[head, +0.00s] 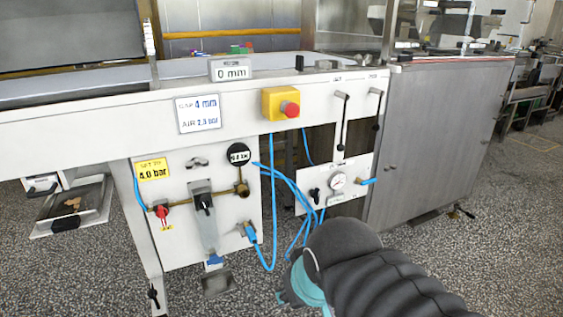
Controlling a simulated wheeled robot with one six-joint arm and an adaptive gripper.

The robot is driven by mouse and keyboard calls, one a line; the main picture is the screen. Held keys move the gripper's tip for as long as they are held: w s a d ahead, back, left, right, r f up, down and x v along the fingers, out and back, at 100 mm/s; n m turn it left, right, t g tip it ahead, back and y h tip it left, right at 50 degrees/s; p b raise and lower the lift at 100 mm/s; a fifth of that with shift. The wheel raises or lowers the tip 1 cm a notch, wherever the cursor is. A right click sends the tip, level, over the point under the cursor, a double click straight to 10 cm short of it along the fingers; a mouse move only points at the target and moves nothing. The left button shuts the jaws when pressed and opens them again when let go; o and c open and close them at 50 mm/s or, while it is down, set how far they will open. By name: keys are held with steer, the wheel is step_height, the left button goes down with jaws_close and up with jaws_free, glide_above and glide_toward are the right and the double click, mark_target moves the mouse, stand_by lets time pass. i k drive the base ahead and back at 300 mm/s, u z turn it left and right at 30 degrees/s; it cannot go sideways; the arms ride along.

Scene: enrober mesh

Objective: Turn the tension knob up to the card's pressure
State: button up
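A white card (198,114) on the machine's front beam has two lines, a gap of 4 mm and an air pressure that looks like 2.3 bar. A small white panel (359,170) below the beam carries a round gauge (338,182) and a black knob (315,195). The gauge needle is too small to read. No readable label shows which knob is the tension knob. My arm reaches in from the bottom right, below this panel, in a dark ribbed sleeve with a teal part at its end. My gripper's fingers cannot be seen.
A left panel (180,237) holds a yellow "4.0 bar" label (153,170), a red valve (162,211), a filter bowl and a dark round gauge (238,154). Blue hoses (272,215) hang between the panels. A red stop button (290,109) and two levers sit above. A steel cabinet (430,135) stands right.

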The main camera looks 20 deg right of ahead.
mark_target(315, 194)
steer(key=k, duration=0.5)
steer(key=u, duration=0.9)
steer(key=i, duration=0.9)
steer(key=z, duration=0.9)
